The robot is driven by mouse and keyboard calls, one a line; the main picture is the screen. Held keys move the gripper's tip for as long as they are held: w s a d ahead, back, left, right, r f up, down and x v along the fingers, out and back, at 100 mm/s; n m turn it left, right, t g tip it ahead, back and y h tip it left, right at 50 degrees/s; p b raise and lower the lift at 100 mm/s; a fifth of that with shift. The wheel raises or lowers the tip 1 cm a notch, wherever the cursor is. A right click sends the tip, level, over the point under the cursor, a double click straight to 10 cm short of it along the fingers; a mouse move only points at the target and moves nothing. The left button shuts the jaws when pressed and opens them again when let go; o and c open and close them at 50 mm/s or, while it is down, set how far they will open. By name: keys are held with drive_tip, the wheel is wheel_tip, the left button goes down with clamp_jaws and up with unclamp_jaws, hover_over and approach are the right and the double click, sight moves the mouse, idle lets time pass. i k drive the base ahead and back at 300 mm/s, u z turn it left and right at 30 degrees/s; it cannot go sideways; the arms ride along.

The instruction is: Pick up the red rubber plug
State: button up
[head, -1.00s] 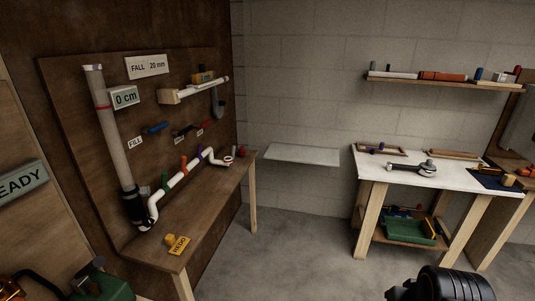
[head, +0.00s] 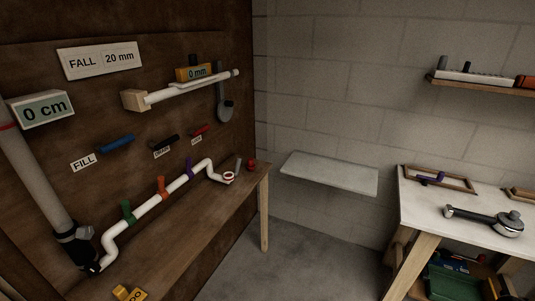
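A small, dark red, rounded piece (head: 251,165), which looks like the red rubber plug, sits on the far right end of the wooden bench (head: 205,213). It is beside the open end of the white pipe (head: 178,183) and a small grey upright piece (head: 238,164). It is too small in view to make out its shape well. My gripper is not in view in this frame, so its state does not show.
A pale wall shelf (head: 330,173) is empty, right of the bench. A white-topped table (head: 420,207) with a chrome-and-black tool (head: 485,220) stands at right. A bracketed white pipe (head: 190,88) hangs on the wooden panel above the bench. The floor between bench and table is clear.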

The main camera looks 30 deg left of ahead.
sight(250, 166)
drive_tip(key=u, duration=0.25)
drive_tip(key=i, duration=1.85)
drive_tip(key=u, duration=1.55)
drive_tip(key=i, duration=1.05)
drive_tip(key=u, duration=1.05)
drive_tip(key=i, duration=0.2)
drive_tip(key=u, duration=0.15)
